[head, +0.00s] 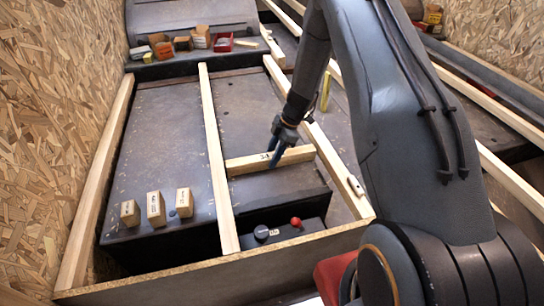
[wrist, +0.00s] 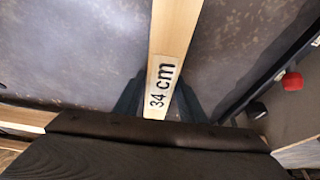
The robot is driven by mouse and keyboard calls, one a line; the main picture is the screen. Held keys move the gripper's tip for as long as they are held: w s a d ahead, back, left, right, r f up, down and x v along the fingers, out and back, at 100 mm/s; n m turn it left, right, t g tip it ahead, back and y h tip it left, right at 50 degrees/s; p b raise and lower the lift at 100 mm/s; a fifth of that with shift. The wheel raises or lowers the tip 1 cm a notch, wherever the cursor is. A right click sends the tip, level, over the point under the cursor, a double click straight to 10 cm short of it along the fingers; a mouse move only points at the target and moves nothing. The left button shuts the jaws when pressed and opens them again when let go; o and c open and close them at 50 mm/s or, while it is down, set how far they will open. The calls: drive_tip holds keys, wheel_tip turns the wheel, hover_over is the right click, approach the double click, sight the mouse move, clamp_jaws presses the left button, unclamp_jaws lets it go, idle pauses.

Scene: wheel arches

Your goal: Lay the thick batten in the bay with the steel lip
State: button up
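A pale wooden batten (head: 245,164) marked "34 cm" lies crosswise between the middle rail and the right rail, over the dark top of the right bay (head: 250,108). My gripper (head: 274,155) reaches down onto it from above, near its middle, with one finger on each side. In the wrist view the batten (wrist: 176,28) runs up between my two dark fingers (wrist: 158,100), which sit close against its sides. I cannot tell whether it rests on the bay surface. The left bay (head: 175,120) is beside it; I cannot make out a steel lip on either bay.
Three small labelled wooden blocks (head: 156,208) stand on the left bay's front. A dark box with a red knob (head: 296,221) and a black knob sits below the right bay's front. The middle rail (head: 212,140) divides the bays. Small boxes (head: 182,43) line the back.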

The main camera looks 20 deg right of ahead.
drive_tip(key=o, duration=0.3)
drive_tip(key=shift+p+v, duration=0.6)
drive_tip(key=shift+v, duration=3.3)
